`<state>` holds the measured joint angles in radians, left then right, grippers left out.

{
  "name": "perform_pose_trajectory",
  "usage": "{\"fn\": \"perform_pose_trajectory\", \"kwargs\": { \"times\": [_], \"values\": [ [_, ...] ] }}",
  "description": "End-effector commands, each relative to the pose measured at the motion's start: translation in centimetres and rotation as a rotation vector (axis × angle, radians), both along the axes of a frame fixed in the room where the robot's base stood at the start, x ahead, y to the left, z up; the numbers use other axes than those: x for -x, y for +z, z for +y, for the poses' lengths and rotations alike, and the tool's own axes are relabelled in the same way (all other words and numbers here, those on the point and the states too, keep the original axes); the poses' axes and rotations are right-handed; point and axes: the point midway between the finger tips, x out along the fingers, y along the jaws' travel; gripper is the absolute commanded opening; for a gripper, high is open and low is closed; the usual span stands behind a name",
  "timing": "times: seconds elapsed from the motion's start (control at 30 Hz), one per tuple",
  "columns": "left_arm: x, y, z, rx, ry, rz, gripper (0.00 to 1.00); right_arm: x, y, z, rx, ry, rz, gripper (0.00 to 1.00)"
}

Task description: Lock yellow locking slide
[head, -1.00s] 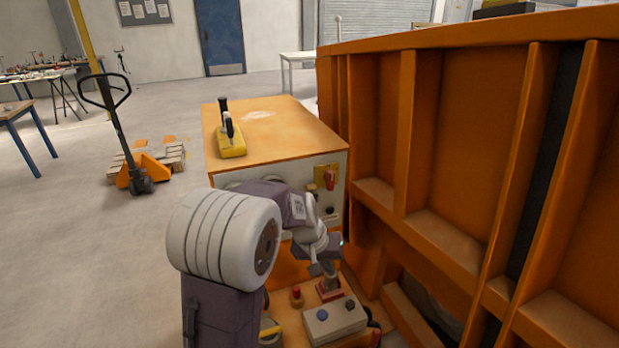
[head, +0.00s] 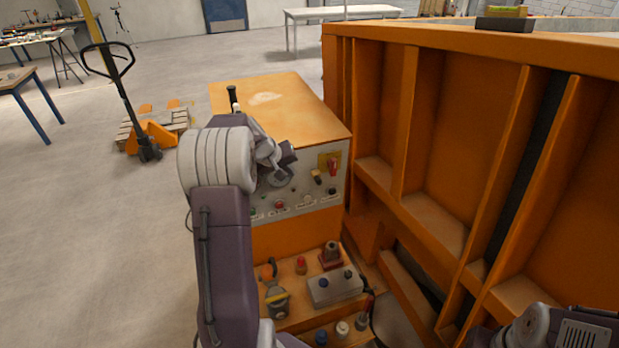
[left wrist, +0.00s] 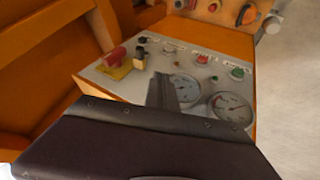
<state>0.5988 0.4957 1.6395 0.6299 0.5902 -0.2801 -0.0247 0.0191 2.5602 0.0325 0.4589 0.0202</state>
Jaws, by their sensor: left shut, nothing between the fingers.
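On top of the orange cabinet (head: 295,97), the black upright handle (head: 233,98) of the yellow slide block shows beside my left arm; its yellow body is hidden behind the arm. My left gripper (head: 288,160) is in front of the cabinet's grey control panel (head: 305,203), near its upper left part, pointing toward it. In the left wrist view my shut, empty fingers (left wrist: 163,92) stand over the panel by two round gauges (left wrist: 230,106). My right gripper is not clearly shown; only part of my right arm is at the lower right.
The panel holds a red lever on a yellow plate (head: 330,163), also in the left wrist view (left wrist: 120,66), with several knobs and buttons. A lower orange ledge carries a grey two-button box (head: 335,288). A tall ribbed orange wall (head: 437,190) blocks the right.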

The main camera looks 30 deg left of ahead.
Motion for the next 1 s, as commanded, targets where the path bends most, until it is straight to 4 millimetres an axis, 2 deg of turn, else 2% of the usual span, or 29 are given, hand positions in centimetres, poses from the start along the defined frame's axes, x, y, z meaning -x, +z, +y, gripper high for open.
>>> {"fn": "perform_pose_trajectory", "kwargs": {
  "times": [0.4, 0.5, 0.6, 1.0],
  "values": [
    [-4.9, -7.1, -0.2, 0.002, -0.002, 0.006, 0.00, 0.0, 2.9, 0.0, 0.000, 0.000, 0.000, 0.42],
    [-6.3, -7.0, -1.3, 0.000, -0.005, 0.003, 0.00, 0.0, 4.5, 0.0, 0.000, 0.000, 0.000, 0.42],
    [-7.2, -7.3, -2.1, 0.000, -0.002, 0.003, 0.00, 0.0, 5.3, 0.0, 0.000, 0.000, -0.001, 0.42],
    [-8.0, -8.0, -2.7, -0.001, -0.001, 0.001, 0.00, 0.0, 5.6, 0.0, 0.000, 0.000, 0.000, 0.42]
  ]
}}
